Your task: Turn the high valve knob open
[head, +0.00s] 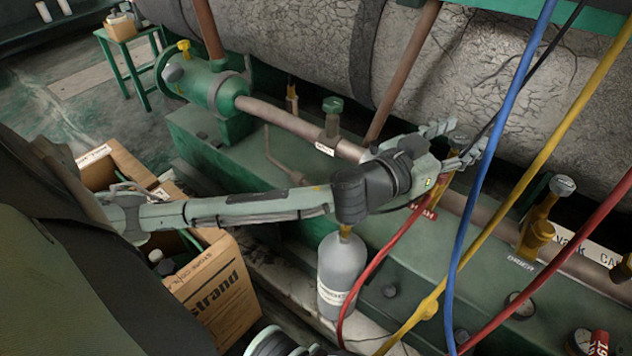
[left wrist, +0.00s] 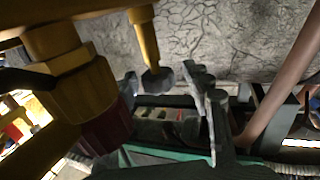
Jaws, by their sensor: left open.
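A large brass fitting (left wrist: 85,85) fills the left of that view.
Blue (head: 488,150), yellow (head: 545,150) and red (head: 392,243) hoses hang close to the left gripper. A yellow valve (head: 537,230) stands to the right, a green-capped valve (head: 332,105) to the left. A grey cylinder (head: 340,265) and a cardboard box (head: 222,288) stand below the arm.

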